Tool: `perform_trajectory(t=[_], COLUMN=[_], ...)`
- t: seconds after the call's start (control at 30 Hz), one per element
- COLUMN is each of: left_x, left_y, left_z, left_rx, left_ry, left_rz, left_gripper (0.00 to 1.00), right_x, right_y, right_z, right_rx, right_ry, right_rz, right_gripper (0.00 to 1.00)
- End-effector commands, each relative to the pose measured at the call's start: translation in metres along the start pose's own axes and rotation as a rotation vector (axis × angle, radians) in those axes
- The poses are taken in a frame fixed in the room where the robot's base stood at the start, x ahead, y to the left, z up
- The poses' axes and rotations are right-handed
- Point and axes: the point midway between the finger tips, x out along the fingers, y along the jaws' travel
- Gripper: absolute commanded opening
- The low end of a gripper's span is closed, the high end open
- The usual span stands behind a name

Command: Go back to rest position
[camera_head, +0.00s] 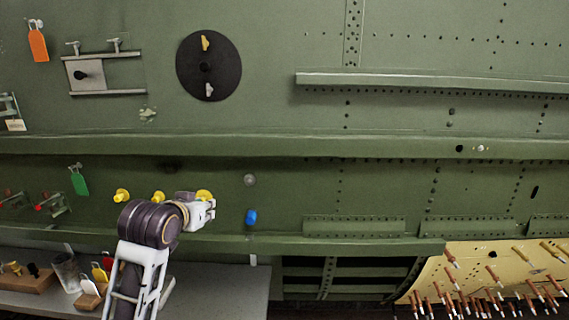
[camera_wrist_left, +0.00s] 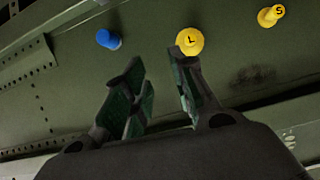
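My left gripper (camera_head: 197,212) is in front of the green fuselage wall, just below a row of yellow plugs. In the left wrist view its two fingers (camera_wrist_left: 160,80) stand apart with nothing between them. A yellow plug marked L (camera_wrist_left: 190,41) sits in the wall beyond the tip of one finger; whether they touch I cannot tell. It also shows behind the gripper in the head view (camera_head: 205,195). A yellow plug marked S (camera_wrist_left: 271,16) sits farther right in the wrist view. A blue plug (camera_head: 251,217) is right of the gripper. My right gripper is not in view.
A grey bench (camera_head: 225,290) stands at the lower left, with a wooden block (camera_head: 28,280) and a metal cup (camera_head: 67,272). A tan panel (camera_head: 432,282) with several copper-coloured pins is at the lower right. Long green ledges (camera_head: 300,146) run across the wall.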

Motion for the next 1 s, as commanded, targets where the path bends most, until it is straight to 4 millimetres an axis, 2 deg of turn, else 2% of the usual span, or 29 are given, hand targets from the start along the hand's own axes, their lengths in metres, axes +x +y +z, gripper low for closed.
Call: perform_trajectory(t=[0.03, 0.1, 0.47, 0.77, 1.0], left_x=[0.003, 0.006, 0.011, 0.003, -0.012], left_y=[0.001, 0.002, 0.007, 0.011, 0.015], left_z=[0.016, 0.035, 0.13, 0.208, 0.269], left_rx=[0.001, 0.005, 0.021, 0.035, 0.045], left_ry=[-0.026, -0.056, -0.212, -0.342, -0.447], left_rz=[0.002, 0.003, 0.014, 0.026, 0.036], left_gripper=[0.26, 0.26, 0.26, 0.26, 0.26], right_x=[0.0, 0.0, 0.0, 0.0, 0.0], right_y=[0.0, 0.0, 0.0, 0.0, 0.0], right_z=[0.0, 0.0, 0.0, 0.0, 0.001], right_rx=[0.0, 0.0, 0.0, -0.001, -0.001], right_ry=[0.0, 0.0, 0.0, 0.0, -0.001], right_rz=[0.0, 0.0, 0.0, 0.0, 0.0], right_gripper=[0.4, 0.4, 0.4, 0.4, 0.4])
